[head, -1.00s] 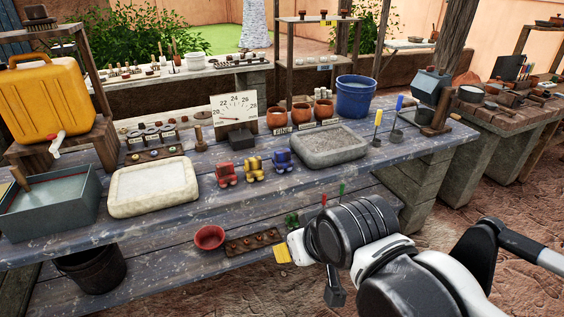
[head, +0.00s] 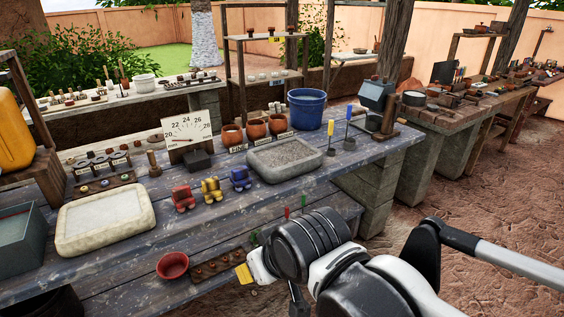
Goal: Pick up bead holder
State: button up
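It is unclear which item is the bead holder. One candidate is a dark wooden strip (head: 105,184) with small coloured round pieces, lying at the left on the blue-grey table (head: 225,215). Another is a brown wooden strip with a row of round hollows (head: 215,268) on the lower front shelf, partly hidden at its right end by my arm. My gripper (head: 268,285) is at the lower middle, close to the right end of that lower strip. My arm hides much of the gripper, so its opening and any contact are unclear.
A red bowl (head: 173,265) sits beside the lower strip. Red, yellow and blue small figures (head: 212,190), a stone tray (head: 286,160), a pale slab (head: 105,219) and a blue bucket (head: 306,109) stand on the table. Bare ground lies at the right.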

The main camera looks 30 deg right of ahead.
aim_at(240, 177)
jog(key=i+z, duration=0.4)
jog(key=i+j+z, duration=0.2)
jog(key=i+z, duration=0.15)
jog(key=i+j+z, duration=0.4)
jog(key=i, duration=0.15)
jog(key=l, duration=0.1)
